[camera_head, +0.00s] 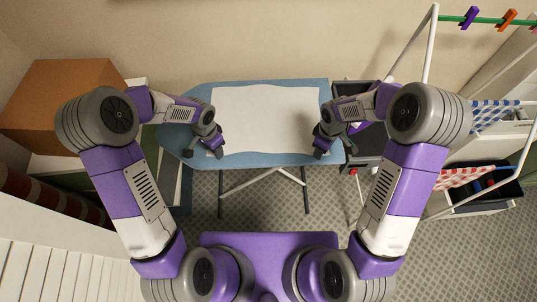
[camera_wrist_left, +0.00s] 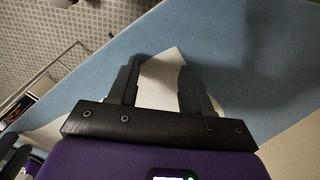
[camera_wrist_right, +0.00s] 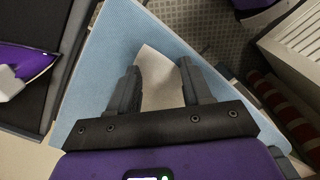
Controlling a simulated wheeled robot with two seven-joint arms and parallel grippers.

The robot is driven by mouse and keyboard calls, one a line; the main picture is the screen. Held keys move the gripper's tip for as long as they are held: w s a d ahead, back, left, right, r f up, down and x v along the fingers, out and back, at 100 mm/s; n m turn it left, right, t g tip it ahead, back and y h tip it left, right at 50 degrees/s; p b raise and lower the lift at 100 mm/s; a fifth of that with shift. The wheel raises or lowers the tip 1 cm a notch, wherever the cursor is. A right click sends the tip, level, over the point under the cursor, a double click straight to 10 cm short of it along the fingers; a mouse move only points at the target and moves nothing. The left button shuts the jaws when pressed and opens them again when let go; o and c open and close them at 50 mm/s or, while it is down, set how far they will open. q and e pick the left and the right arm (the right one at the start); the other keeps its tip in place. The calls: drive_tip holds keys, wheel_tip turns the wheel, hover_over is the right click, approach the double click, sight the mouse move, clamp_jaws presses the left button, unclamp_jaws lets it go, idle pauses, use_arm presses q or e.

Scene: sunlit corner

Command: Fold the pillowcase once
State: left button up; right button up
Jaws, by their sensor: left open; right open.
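The white pillowcase (camera_head: 265,118) lies flat and spread on the blue ironing board (camera_head: 255,159) in the head view. My left gripper (camera_head: 215,149) is at its near left corner, and my right gripper (camera_head: 322,149) is at its near right corner. In the left wrist view a pale corner of the pillowcase (camera_wrist_left: 160,82) lies between the open fingers of the left gripper (camera_wrist_left: 158,78). In the right wrist view a pale corner (camera_wrist_right: 157,80) lies between the open fingers of the right gripper (camera_wrist_right: 157,80). I cannot tell whether the fingers touch the cloth.
An orange-brown box (camera_head: 62,95) stands at the left. A white drying rack (camera_head: 432,45) with a blue checked cloth (camera_head: 492,113) and a red checked cloth (camera_head: 465,176) stands at the right. A dark shelf unit (camera_head: 357,95) is beside the board's right end.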

use_arm(q)
drive_tip(key=shift+f, duration=0.2)
use_arm(e)
drive_tip(key=shift+f, duration=0.15)
use_arm(q)
clamp_jaws()
use_arm(e)
clamp_jaws()
use_arm(q)
drive_tip(key=shift+r, duration=0.1)
